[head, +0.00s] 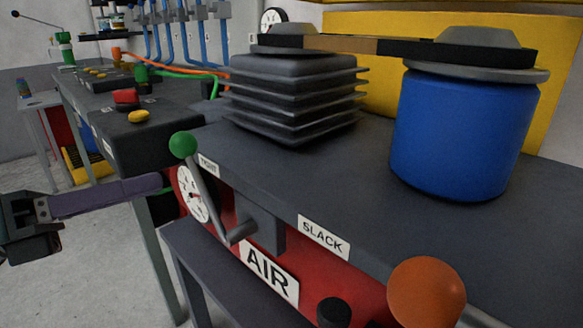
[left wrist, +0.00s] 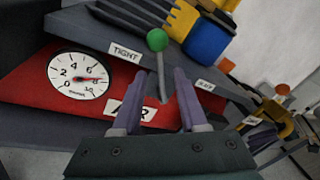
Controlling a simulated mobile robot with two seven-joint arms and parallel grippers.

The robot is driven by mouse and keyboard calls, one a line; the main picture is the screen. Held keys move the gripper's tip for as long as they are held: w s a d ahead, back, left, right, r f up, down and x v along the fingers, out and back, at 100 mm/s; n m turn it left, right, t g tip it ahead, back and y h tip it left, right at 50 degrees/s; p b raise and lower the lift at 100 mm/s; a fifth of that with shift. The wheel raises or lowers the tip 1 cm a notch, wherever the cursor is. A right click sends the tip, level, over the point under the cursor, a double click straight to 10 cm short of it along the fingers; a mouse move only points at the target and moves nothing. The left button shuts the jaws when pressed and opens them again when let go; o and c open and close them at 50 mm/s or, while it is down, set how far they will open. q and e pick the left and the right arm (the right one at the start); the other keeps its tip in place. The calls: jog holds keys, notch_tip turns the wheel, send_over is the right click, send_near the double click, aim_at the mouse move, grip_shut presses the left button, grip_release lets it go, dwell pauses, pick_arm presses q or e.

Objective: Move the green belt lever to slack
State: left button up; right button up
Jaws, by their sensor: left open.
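The green belt lever (head: 206,187) has a green ball knob and a grey shaft on the front of the red AIR panel (head: 223,218). Its knob is up beside the TIGHT label (head: 208,166). The SLACK label (head: 323,237) is further right along the bench edge. My left gripper (head: 168,183) has purple fingers and comes in from the left, just below the knob. In the left wrist view the open fingers (left wrist: 160,82) stand either side of the lever's shaft, with the green knob (left wrist: 157,40) beyond their tips. Contact cannot be told. My right gripper is out of view.
A pressure gauge (head: 193,195) sits left of the lever. An orange ball knob (head: 427,285) and a black knob (head: 334,312) stand at front right. On the bench are black bellows (head: 290,95) and a blue drum (head: 460,135), joined by a belt on top.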

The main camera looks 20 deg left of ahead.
aim_at(194, 167)
pick_arm(q)
jog(key=b+x, duration=0.1)
jog(key=x, duration=0.5)
jog(key=shift+w+d, duration=0.2)
jog(key=shift+w, duration=0.05)
jog(key=shift+c, duration=0.4)
grip_shut()
dwell(0.8)
